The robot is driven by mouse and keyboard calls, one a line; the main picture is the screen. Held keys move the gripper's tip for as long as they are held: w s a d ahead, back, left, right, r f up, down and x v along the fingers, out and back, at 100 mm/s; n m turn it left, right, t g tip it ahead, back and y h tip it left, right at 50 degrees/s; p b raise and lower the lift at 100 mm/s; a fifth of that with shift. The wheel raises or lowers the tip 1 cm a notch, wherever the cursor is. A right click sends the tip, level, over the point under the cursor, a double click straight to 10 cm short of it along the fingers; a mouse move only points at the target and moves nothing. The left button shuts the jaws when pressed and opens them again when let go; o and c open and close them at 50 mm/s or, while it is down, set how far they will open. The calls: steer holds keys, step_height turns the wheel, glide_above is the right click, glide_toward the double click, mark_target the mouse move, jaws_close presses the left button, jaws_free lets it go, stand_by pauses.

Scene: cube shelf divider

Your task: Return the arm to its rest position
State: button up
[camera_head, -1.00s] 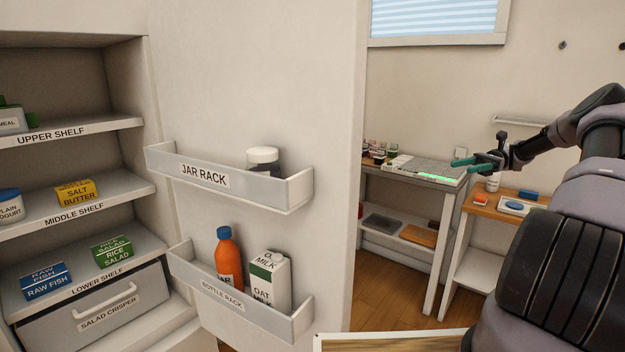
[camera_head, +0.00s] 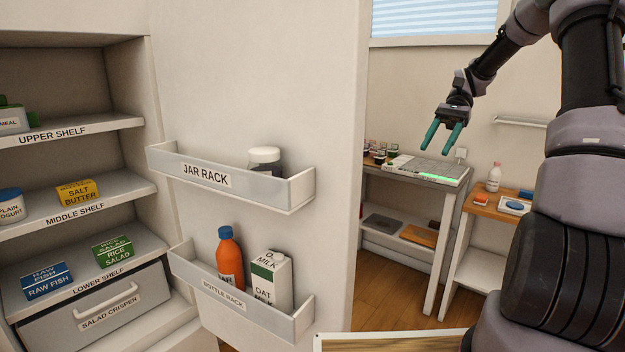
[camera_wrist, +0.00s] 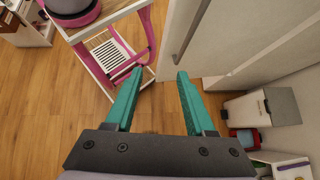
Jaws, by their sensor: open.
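My gripper (camera_head: 443,138) is raised in the right half of the head view, with its two teal fingers apart and pointing down. It holds nothing. In the wrist view the open fingers (camera_wrist: 157,92) hang over wooden floor, and nothing is between them. My arm comes down to it from the upper right of the head view. The gripper appears above and in front of the far white table (camera_head: 445,205), clear of the open fridge door (camera_head: 260,90).
The fridge door carries a jar rack (camera_head: 297,193) with one jar and a bottle rack (camera_head: 300,325) with an orange bottle and an oat milk carton. Labelled fridge shelves (camera_head: 110,192) are at left. The wrist view shows a bin (camera_wrist: 262,108) at right.

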steer(key=s+a+r+n+t+h, duration=0.2)
steer(key=s+r+t, duration=0.3)
steer(key=s, duration=0.5)
steer(key=s+a+r+n+t+h, duration=0.2)
steer(key=s+a+r+t+h, duration=0.1)
steer(key=s+t, duration=0.6)
steer(key=shift+s+a+r, duration=0.55)
steer(key=shift+s+r, duration=0.3)
steer(key=shift+s, duration=0.1)
